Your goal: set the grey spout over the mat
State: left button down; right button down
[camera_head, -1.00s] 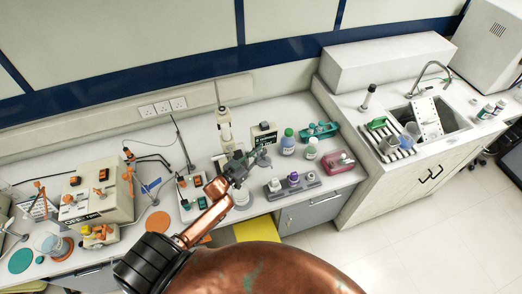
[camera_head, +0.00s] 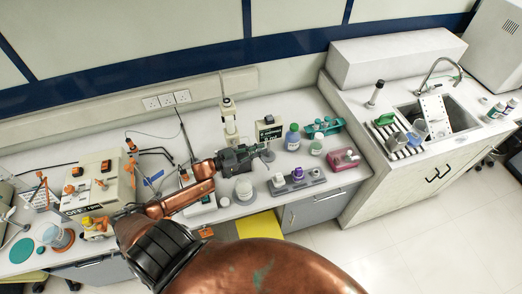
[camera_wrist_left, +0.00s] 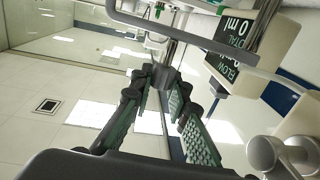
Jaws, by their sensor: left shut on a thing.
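My left gripper (camera_head: 250,154) comes in from the left in the head view, at the bench dispenser with the small dark display (camera_head: 268,130). It is shut on a grey part that I take to be the spout; the fingers mostly hide it. In the left wrist view, the fingers (camera_wrist_left: 165,92) close around a grey cylinder (camera_wrist_left: 164,73). A round teal mat (camera_head: 22,250) lies at the far left of the bench. I cannot tell which mat is meant. My right gripper is not in view.
A white-lidded jar (camera_head: 243,187) stands just below the gripper. Bottles (camera_head: 292,138), a grey rack (camera_head: 297,184) and a pink box (camera_head: 345,160) stand to the right. A beige instrument (camera_head: 100,185) and a beaker (camera_head: 58,238) are at left. A sink (camera_head: 452,115) is at far right.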

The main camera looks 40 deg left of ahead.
pick_arm(q)
jog(key=c, duration=1.8)
grip_release()
jog(key=v, duration=1.2)
